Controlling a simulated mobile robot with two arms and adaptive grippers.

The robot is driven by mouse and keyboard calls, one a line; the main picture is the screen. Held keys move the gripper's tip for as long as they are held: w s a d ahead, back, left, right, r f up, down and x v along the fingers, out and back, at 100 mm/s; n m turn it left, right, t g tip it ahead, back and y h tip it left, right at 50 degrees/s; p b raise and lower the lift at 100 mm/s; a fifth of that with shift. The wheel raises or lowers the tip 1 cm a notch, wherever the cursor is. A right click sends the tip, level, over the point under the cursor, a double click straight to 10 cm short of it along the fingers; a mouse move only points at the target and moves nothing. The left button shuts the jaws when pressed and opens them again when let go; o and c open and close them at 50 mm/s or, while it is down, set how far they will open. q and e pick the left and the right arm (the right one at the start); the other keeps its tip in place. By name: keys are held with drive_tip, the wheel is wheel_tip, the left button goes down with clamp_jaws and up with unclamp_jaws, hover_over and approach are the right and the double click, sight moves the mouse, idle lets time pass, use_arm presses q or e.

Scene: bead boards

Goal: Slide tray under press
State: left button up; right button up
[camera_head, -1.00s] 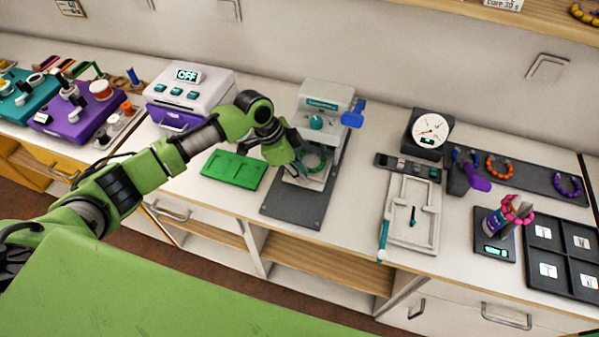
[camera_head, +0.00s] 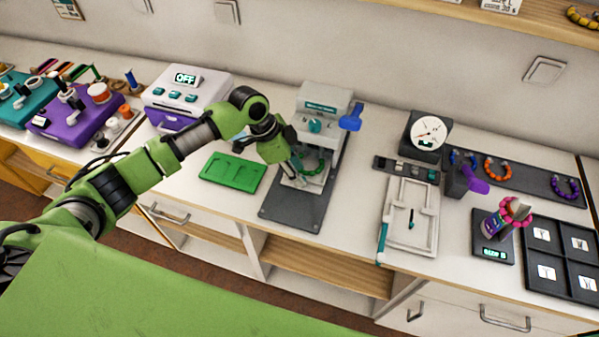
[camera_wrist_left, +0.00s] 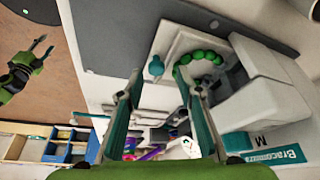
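The press (camera_head: 328,108) is a white machine with a blue lever, standing at the back of a dark grey base plate (camera_head: 291,213). A small pale tray (camera_head: 318,182) holding a ring of green beads (camera_head: 313,165) lies on the plate at the front of the press. It also shows in the left wrist view (camera_wrist_left: 172,62), with a teal knob (camera_wrist_left: 156,67) on its near side. My left gripper (camera_head: 297,181) is at this near side; its fingers are apart around the knob, with gaps visible (camera_wrist_left: 160,80). My right gripper (camera_wrist_left: 42,48) hangs over the floor, small, its fingertips apart.
A green tray (camera_head: 233,171) lies left of the plate. A white box with an OFF display (camera_head: 188,95) stands behind it. A white sliding frame (camera_head: 411,213) and a dial gauge (camera_head: 427,132) are to the right. The counter's front edge is close to the plate.

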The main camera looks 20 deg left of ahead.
use_arm(q)
drive_tip(key=v, duration=1)
drive_tip(key=shift+w+r, duration=0.1)
drive_tip(key=shift+r, duration=0.05)
drive_tip(key=shift+n, duration=0.4)
drive_tip(key=s+d+f, duration=0.6)
drive_tip(key=s+f, duration=0.1)
drive_tip(key=shift+s+d+f, duration=0.1)
drive_tip(key=shift+d+f, duration=0.05)
drive_tip(key=shift+d, duration=0.15)
drive_tip(key=s+d+f+n+t, duration=0.1)
drive_tip(key=s+d+f+n, duration=0.15)
drive_tip(key=s, duration=0.45)
drive_tip(key=s+a+f+n+t+y, duration=0.15)
drive_tip(key=s+a+n+y, duration=0.25)
drive_tip(key=s+a+n, duration=0.75)
wheel_tip(320, 180, down, 26)
drive_tip(key=s+d+m+g, duration=0.1)
drive_tip(key=s+m+g, duration=0.1)
drive_tip(key=s+m, duration=0.1)
drive_tip(key=s+a+f+g+b, duration=0.1)
drive_tip(key=s+a+f, duration=0.1)
drive_tip(key=s+f, duration=1.5)
drive_tip(key=shift+a+f, duration=0.35)
drive_tip(key=shift+f, duration=0.05)
